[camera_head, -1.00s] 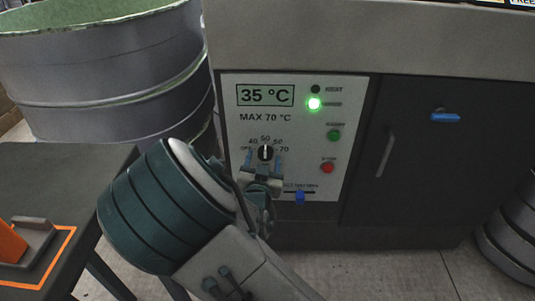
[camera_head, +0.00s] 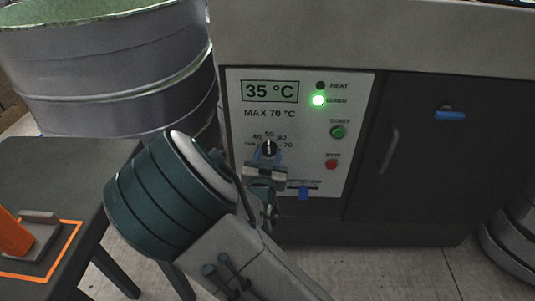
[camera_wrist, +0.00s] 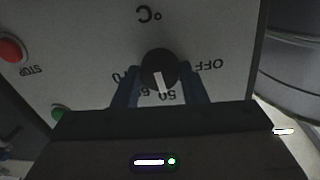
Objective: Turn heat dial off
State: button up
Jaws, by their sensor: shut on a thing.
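The heat dial (camera_head: 268,148) is a black round knob with a white mark on the white control panel (camera_head: 300,133). Its mark points up, at about 50 on the printed scale. The wrist view shows the dial (camera_wrist: 159,66) upside down, its mark towards the 50. My gripper (camera_head: 268,157) reaches the dial from below, its blue fingers on either side of it. In the wrist view my gripper (camera_wrist: 160,82) is shut on the dial. The display (camera_head: 270,91) reads 35 °C.
A lit green lamp (camera_head: 318,100) is above. A large metal drum (camera_head: 110,75) and a dark table (camera_head: 60,165) stand at left.

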jog(key=n+p, duration=0.2)
jog(key=n, duration=0.2)
jog(key=shift+r+p, duration=0.1)
jog(key=shift+p, duration=0.25)
jog(key=n+p, duration=0.2)
jog(key=n, duration=0.2)
jog(key=shift+t, duration=0.3)
jog(key=n+p, duration=0.2)
jog(key=n, duration=0.1)
jog(key=shift+d+n, duration=0.1)
jog(key=shift+n, duration=0.3)
jog(key=shift+f+n+y+p, duration=0.15)
jog(key=shift+n+p, duration=0.25)
jog(key=shift+n, duration=0.55)
jog(key=shift+f+n+y+p, duration=0.1)
jog(key=shift+n+y+p, duration=0.25)
jog(key=shift+n, duration=0.6)
jog(key=o, duration=1)
jog(key=shift+c, duration=0.2)
jog(key=shift+s, duration=0.15)
